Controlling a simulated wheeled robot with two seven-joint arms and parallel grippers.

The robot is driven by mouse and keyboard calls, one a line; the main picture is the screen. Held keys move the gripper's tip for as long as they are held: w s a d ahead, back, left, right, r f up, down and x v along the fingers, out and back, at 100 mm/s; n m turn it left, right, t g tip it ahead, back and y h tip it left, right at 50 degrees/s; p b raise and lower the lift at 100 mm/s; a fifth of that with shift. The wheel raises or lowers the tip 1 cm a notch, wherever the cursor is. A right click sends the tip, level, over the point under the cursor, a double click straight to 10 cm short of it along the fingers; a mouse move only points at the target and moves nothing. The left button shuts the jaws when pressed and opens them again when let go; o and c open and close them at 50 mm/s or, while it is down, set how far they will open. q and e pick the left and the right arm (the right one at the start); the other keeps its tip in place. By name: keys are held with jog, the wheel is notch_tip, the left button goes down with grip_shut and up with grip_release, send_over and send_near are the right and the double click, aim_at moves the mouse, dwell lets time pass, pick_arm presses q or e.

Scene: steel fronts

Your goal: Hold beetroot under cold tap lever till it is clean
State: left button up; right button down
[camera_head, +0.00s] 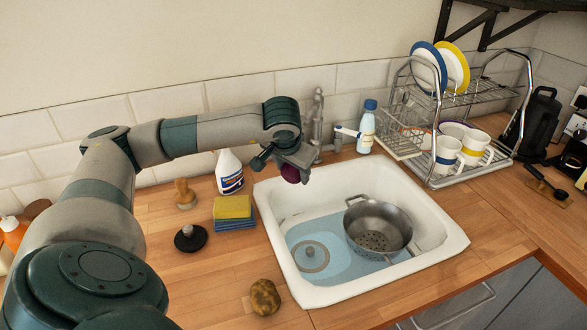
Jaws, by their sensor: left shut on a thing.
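My left gripper (292,160) is shut on a dark purple-red beetroot (291,173). It holds the beetroot above the back left rim of the white sink (447,246). The metal tap (317,108) stands behind the sink, just right of my gripper. My right gripper is not in view.
The sink holds water, a metal colander (381,222) and a plug-like disc (311,256). A white bottle (230,172), sponges (233,208), a brush (184,195), a black plunger-like item (190,238) and a potato (265,297) lie left. A dish rack (432,165) stands right.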

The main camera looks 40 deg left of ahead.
pick_arm(q)
jog(key=s+d+b, duration=0.1)
jog(key=s+d, duration=0.2)
jog(key=s, duration=0.3)
jog(key=shift+f+b, duration=0.25)
jog(key=shift+b, duration=0.1)
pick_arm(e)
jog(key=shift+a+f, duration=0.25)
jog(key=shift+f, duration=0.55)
pick_arm(q)
jog(key=shift+s+a+f, duration=0.1)
jog(key=shift+f, duration=0.1)
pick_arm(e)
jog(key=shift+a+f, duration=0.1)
pick_arm(q)
jog(key=shift+r, duration=0.15)
jog(key=w+d+r+p, duration=0.1)
jog(key=w+d, duration=0.1)
jog(key=d, duration=1)
jog(key=w+d+r+m+p, duration=0.1)
jog(key=w+d, duration=0.2)
jog(key=d, duration=0.9)
jog(key=shift+d+r, duration=0.15)
jog(key=shift+d, duration=0.05)
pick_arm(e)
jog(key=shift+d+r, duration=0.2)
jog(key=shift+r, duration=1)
